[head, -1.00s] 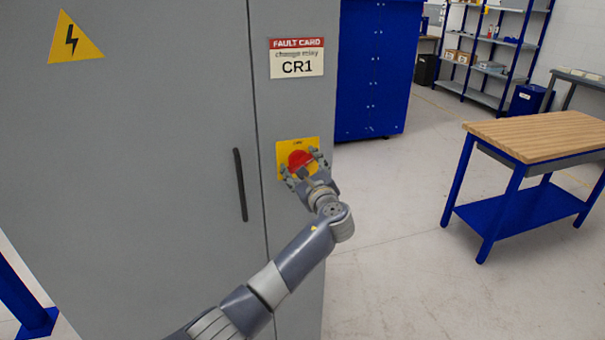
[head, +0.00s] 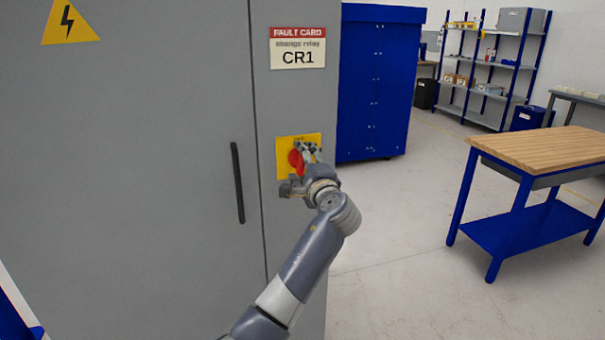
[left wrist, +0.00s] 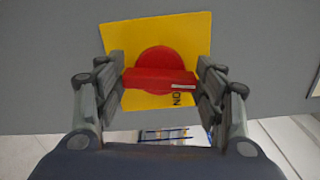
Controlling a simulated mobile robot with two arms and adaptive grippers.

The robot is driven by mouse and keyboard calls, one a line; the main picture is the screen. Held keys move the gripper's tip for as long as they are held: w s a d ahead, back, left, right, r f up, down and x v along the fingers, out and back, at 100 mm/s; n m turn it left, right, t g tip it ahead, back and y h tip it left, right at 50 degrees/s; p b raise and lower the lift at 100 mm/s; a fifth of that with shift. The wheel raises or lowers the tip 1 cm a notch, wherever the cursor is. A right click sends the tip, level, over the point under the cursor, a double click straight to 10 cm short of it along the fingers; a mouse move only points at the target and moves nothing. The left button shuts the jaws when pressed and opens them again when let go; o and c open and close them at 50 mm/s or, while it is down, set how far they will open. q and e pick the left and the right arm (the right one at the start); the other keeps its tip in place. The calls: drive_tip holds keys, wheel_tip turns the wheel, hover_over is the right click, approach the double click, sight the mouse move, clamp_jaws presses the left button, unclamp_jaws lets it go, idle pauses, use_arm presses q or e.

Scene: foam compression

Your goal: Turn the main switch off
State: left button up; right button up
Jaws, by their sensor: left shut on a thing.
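The main switch is a red rotary knob (head: 295,159) on a yellow plate (head: 284,145) on the front of the grey cabinet. In the left wrist view its red bar handle (left wrist: 150,78) lies across the picture between my two fingers, with a round red base behind it. The letters "ON" show sideways on the yellow plate (left wrist: 130,28), below the handle's right end. My left gripper (head: 299,169) is shut on the handle, one finger at each end. It partly hides the knob in the head view. My right gripper is not in view.
The grey cabinet door (head: 150,150) has a black vertical handle (head: 238,183) left of the switch. A fault card reading CR1 (head: 297,47) is above it. A blue cabinet (head: 375,85), a wood-topped workbench (head: 540,145) and shelves (head: 500,65) stand right. Floor between is clear.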

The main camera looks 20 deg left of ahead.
use_arm(q)
drive_tip(key=shift+f+n+b, duration=0.15)
drive_tip(key=shift+n+b, duration=0.6)
drive_tip(key=shift+n, duration=0.25)
drive_tip(key=o, duration=1.1)
drive_tip(key=shift+c, duration=0.2)
drive_tip(key=v, duration=1.2)
drive_tip(key=shift+w, duration=0.1)
